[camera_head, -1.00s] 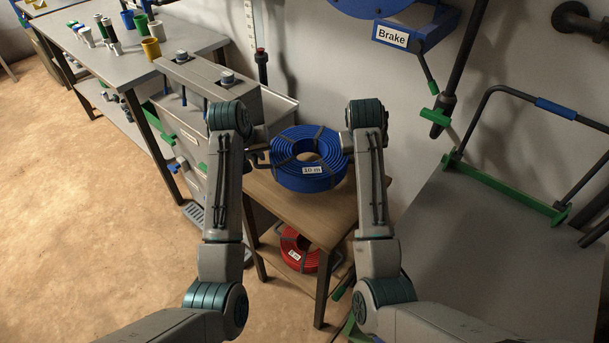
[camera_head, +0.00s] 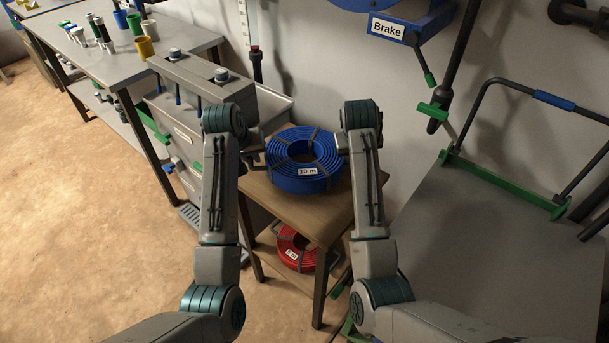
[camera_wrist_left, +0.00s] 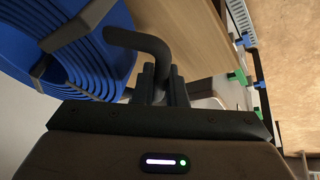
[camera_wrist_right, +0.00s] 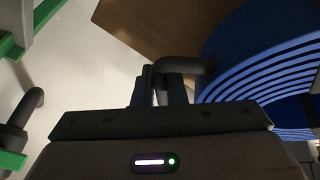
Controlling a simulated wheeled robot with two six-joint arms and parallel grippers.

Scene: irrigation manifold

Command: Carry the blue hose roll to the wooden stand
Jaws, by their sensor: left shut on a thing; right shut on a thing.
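The blue hose roll (camera_head: 290,174) lies flat over the top of the wooden stand (camera_head: 315,215), its "10 m" label facing me. I cannot tell whether it touches the wood. My left gripper (camera_head: 255,160) is shut on the roll's dark left handle, which shows bent in the left wrist view (camera_wrist_left: 145,42). My right gripper (camera_head: 342,142) is at the opposite side, mostly hidden by its arm. The right wrist view shows its jaws (camera_wrist_right: 165,85) shut on the other dark handle, beside the blue coils (camera_wrist_right: 265,60).
A red hose roll (camera_head: 296,250) is on the stand's lower shelf. A grey cabinet (camera_head: 190,130) stands left of the stand. A grey flatbed cart (camera_head: 500,260) with green brackets is on the right. The wall is close behind. Open floor (camera_head: 90,220) lies to the left.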

